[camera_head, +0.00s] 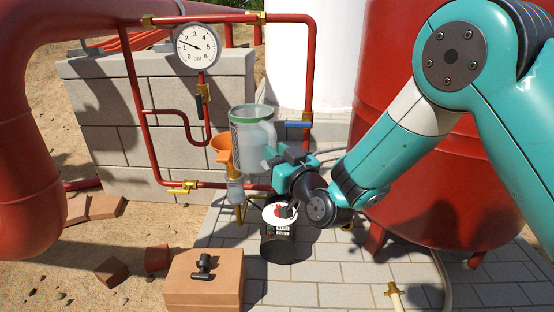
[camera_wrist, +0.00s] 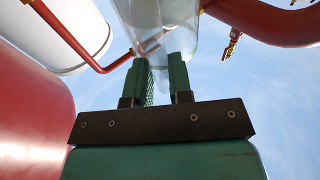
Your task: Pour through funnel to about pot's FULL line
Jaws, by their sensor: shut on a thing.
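A clear jug (camera_head: 250,140) with a green rim is in my gripper (camera_head: 272,158), raised beside the orange funnel (camera_head: 221,146). It looks near upright, with a slight lean at most. The wrist view shows the clear jug (camera_wrist: 160,18) between the two green fingers of my gripper (camera_wrist: 162,70). The funnel is left of the jug, and the jug hides part of it. The small clear pot (camera_head: 235,191) is below the funnel on the pipework. I cannot make out its FULL line or its level, nor the liquid level in the jug.
Red pipes with a pressure gauge (camera_head: 197,46), a yellow-handled valve (camera_head: 183,188) and a blue valve handle (camera_head: 298,124) surround the spot. A black container (camera_head: 278,243) stands on the paving below my gripper. A brown block (camera_head: 205,284) with a black tool is in front.

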